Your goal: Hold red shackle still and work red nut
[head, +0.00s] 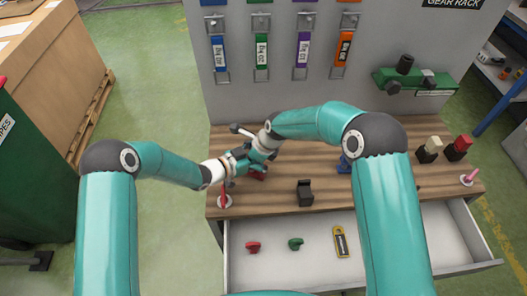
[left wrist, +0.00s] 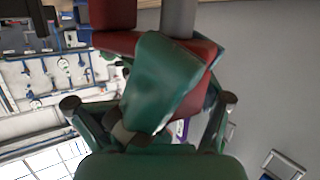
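A small dark red part (head: 257,174) shows on the bench just below my two grippers in the head view. Dark red surfaces (left wrist: 203,55) and a grey round bar (left wrist: 178,18) stand in front of my left wrist camera, largely covered by a green gripper part. I cannot tell shackle from nut there. My left gripper (head: 234,162) and right gripper (head: 250,157) meet over the left part of the bench and overlap. Their fingertips are hidden or too small to judge. A red piece (head: 253,247) lies in the open drawer.
The drawer (head: 375,238) juts out below the wooden bench (head: 275,199); it also holds a green piece (head: 296,243) and a yellow tag (head: 341,242). A red peg (head: 224,186) stands at the left edge. A black block (head: 305,193) sits mid-bench. Coloured tags hang on the back panel.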

